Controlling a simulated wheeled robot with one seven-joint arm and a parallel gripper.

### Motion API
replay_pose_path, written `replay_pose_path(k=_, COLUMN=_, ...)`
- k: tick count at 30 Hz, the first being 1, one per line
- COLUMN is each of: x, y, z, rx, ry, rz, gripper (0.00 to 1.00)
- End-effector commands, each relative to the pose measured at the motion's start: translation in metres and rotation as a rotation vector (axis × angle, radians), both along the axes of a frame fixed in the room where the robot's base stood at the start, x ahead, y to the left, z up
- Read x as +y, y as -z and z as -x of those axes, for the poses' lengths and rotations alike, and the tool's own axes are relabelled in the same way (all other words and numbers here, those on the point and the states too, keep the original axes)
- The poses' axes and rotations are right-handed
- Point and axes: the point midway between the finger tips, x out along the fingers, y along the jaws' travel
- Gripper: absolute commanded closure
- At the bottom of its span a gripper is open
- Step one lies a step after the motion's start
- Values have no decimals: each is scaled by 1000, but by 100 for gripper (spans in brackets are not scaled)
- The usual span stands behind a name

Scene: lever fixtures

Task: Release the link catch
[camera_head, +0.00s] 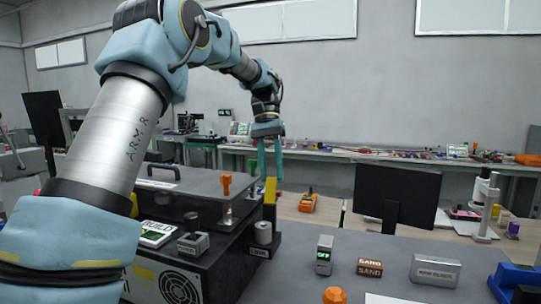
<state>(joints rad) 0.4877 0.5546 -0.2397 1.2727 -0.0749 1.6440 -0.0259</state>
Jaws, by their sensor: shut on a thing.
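A dark machine housing (225,265) stands at the centre left, with a grey top plate (185,182). A yellow upright lever (270,192) rises at its right edge, above a black bracket with a small label too small to read; it looks like the link catch, but I cannot be sure. My gripper (271,177) points down with its two teal fingers at the top of this yellow lever and is shut on it. The fingertips partly hide the lever's upper end. An orange-topped post (227,185) stands upright on the housing just left of the lever.
A grey cylinder (263,232) sits below the lever. On the grey bench are a small green-display device (324,254), a brown sanding block (369,267) and a silver block (435,270). A black monitor (396,195) stands behind. The bench between housing and device is clear.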

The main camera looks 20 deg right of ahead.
Motion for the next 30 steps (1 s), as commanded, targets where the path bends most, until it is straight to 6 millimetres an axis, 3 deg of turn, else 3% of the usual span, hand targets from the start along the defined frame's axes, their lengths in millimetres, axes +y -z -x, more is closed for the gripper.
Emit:
replay_pose_path(k=12, x=0, y=1, z=-3, rx=5, ry=-4, rz=-8, gripper=100)
replay_pose_path(k=13, x=0, y=1, z=-3, rx=5, ry=-4, rz=-8, gripper=62)
replay_pose_path(k=15, x=0, y=1, z=-3, rx=5, ry=-4, rz=-8, gripper=54)
replay_pose_path(k=25, x=-1, y=-2, z=-3, rx=7, ry=-2, rz=-7, gripper=53)
replay_pose_path(k=30, x=-3, y=-20, z=-10, rx=4, ry=-3, rz=-5, gripper=53)
